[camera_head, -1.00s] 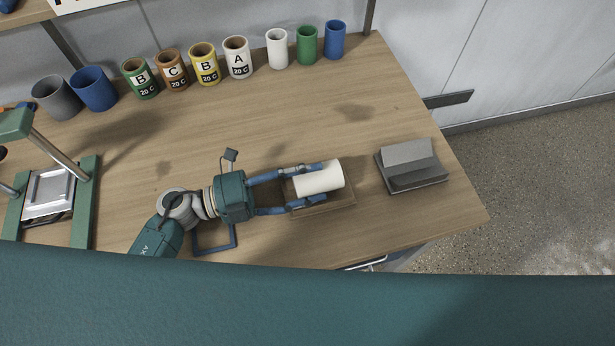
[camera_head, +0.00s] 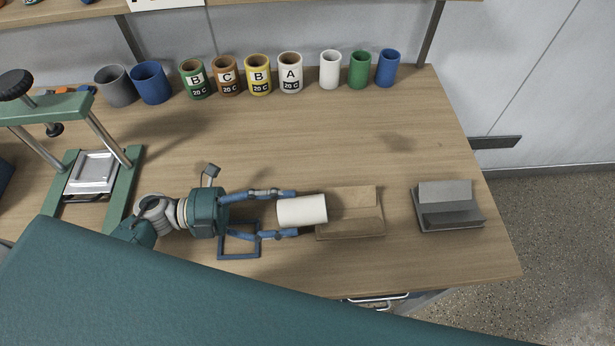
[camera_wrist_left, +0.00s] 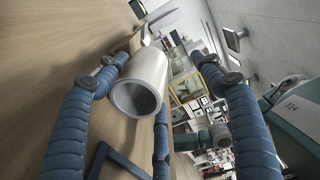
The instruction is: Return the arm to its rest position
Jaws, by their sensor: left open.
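My left gripper (camera_head: 292,213) reaches in from the left above the bench, its blue fingers spread open. A white hollow cylinder (camera_head: 306,210) lies on its side between the fingertips, its right end overlapping the left edge of a brown cradle block (camera_head: 357,222). In the left wrist view the cylinder (camera_wrist_left: 140,82) shows its open end, close to the left-hand finger and well apart from the right-hand one. I cannot tell whether any finger touches it, or what supports it. My right gripper is not in view.
A grey cradle (camera_head: 447,207) stands to the right. A blue square frame (camera_head: 238,257) lies under the gripper. A green press (camera_head: 131,170) stands left. Several coloured cups line the back, including the white cup marked A (camera_head: 290,73). The middle of the bench (camera_head: 330,140) is clear.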

